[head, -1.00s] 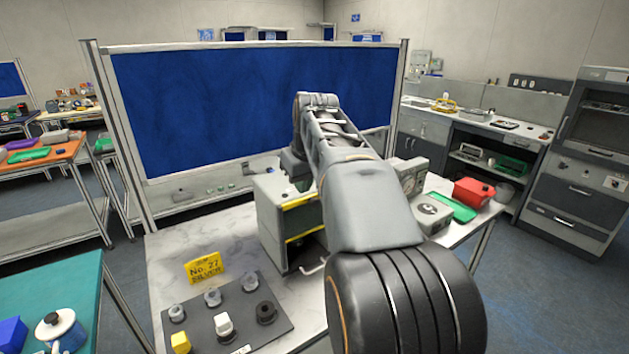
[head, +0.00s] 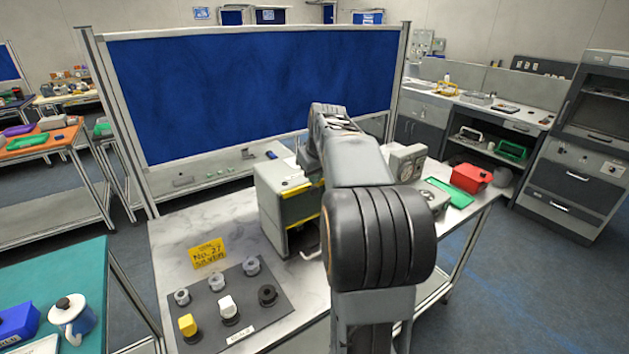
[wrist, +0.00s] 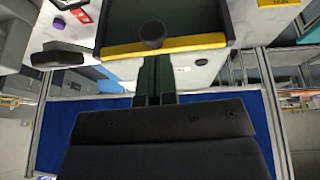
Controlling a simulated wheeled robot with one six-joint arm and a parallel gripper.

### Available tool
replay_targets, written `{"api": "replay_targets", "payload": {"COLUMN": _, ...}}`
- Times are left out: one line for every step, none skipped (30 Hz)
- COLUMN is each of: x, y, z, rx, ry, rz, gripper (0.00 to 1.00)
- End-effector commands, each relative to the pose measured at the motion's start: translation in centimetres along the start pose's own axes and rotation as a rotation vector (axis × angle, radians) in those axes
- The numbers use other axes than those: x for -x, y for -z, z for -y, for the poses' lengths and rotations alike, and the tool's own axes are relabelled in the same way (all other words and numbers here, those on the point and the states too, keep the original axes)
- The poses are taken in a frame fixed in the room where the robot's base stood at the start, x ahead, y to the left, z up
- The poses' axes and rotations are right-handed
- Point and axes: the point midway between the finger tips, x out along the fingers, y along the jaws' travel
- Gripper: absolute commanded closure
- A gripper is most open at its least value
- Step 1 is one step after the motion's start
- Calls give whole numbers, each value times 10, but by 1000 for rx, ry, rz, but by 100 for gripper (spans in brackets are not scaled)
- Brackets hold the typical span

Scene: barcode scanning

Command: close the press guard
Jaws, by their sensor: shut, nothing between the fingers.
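The press is a grey box (head: 268,212) with yellow edges, standing on the marble-topped table in the head view, partly behind my arm. In the wrist view a dark panel with a yellow edge (wrist: 190,44), which looks like the press guard, spans the top middle. A round black knob (wrist: 152,35) shows in front of it. My gripper (wrist: 154,62) is shut and empty, its fingers pointing up the picture toward the yellow edge, just below the knob. I cannot tell if they touch. In the head view my arm hides the gripper and much of the press front.
A dark board (head: 232,302) with several knobs and a yellow sign (head: 208,253) lie left of the press. A red box (head: 471,178) and a green tray (head: 449,193) are on the right. A blue partition (head: 250,90) stands behind the table.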

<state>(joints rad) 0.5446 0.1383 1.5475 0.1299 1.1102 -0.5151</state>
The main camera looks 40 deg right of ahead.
Motion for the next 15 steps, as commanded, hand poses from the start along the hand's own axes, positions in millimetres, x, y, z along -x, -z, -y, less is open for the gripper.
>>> {"api": "replay_targets", "payload": {"x": -5, "y": -1, "z": -1, "rx": -1, "ry": 1, "rz": 2, "gripper": 100}}
{"api": "replay_targets", "payload": {"x": -8, "y": -2, "z": -1, "rx": -1, "ry": 1, "rz": 2, "gripper": 100}}
{"api": "replay_targets", "payload": {"x": -12, "y": -2, "z": -1, "rx": -1, "ry": 1, "rz": 2, "gripper": 100}}
{"api": "replay_targets", "payload": {"x": -14, "y": -3, "z": -2, "rx": -2, "ry": 1, "rz": 1, "gripper": 100}}
{"api": "replay_targets", "payload": {"x": -17, "y": -3, "z": -2, "rx": -2, "ry": 1, "rz": 1, "gripper": 100}}
{"api": "replay_targets", "payload": {"x": -20, "y": -4, "z": -2, "rx": -2, "ry": 1, "rz": 2, "gripper": 100}}
{"api": "replay_targets", "payload": {"x": -21, "y": -4, "z": -2, "rx": -2, "ry": 1, "rz": 1, "gripper": 100}}
{"api": "replay_targets", "payload": {"x": -22, "y": -4, "z": -2, "rx": -1, "ry": 1, "rz": 0, "gripper": 100}}
{"api": "replay_targets", "payload": {"x": -24, "y": -4, "z": -2, "rx": -1, "ry": 0, "rz": 0, "gripper": 100}}
{"api": "replay_targets", "payload": {"x": -24, "y": -4, "z": -3, "rx": -1, "ry": 0, "rz": -1, "gripper": 100}}
{"api": "replay_targets", "payload": {"x": -25, "y": -5, "z": -3, "rx": -1, "ry": 0, "rz": -1, "gripper": 100}}
{"api": "replay_targets", "payload": {"x": -25, "y": -5, "z": -3, "rx": -1, "ry": 0, "rz": -1, "gripper": 100}}
{"api": "replay_targets", "payload": {"x": -26, "y": -5, "z": -3, "rx": -1, "ry": 0, "rz": -1, "gripper": 100}}
{"api": "replay_targets", "payload": {"x": -26, "y": -5, "z": -3, "rx": -1, "ry": 0, "rz": -1, "gripper": 100}}
{"api": "replay_targets", "payload": {"x": -26, "y": -5, "z": -3, "rx": -1, "ry": 0, "rz": -1, "gripper": 100}}
